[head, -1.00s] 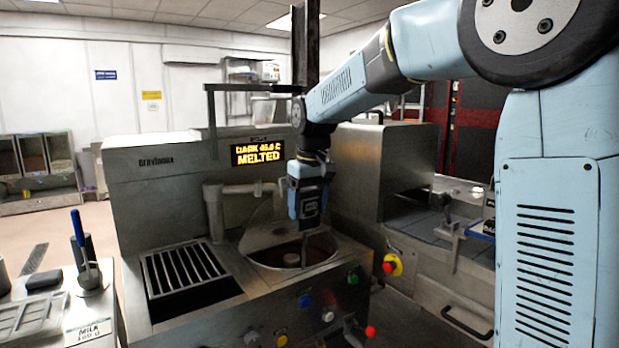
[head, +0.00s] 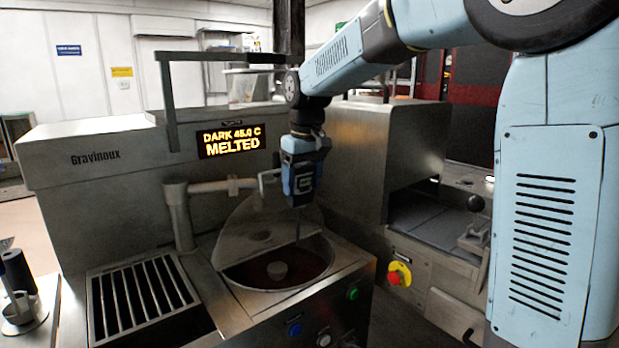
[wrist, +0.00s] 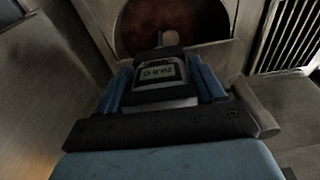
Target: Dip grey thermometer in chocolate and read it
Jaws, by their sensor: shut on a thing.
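My gripper (head: 299,201) is shut on the grey thermometer (wrist: 165,88), which sits between blue fingers in the wrist view. Its small display shows upside down there, and its digits are too small to read surely. In the head view the thin probe (head: 298,226) points down over the back right part of the round chocolate bowl (head: 236,283). Dark chocolate (head: 262,274) fills the bowl, with a pale round hub in its middle. The probe tip looks above the chocolate, but I cannot tell the exact gap.
The machine's sign (head: 231,141) reads DARK 45.0 C MELTED. A clear guard (head: 250,225) stands behind the bowl, close to my gripper. A pipe (head: 180,220) and a slatted grate (head: 140,298) are to the left. A red emergency button (head: 397,277) is at the right front.

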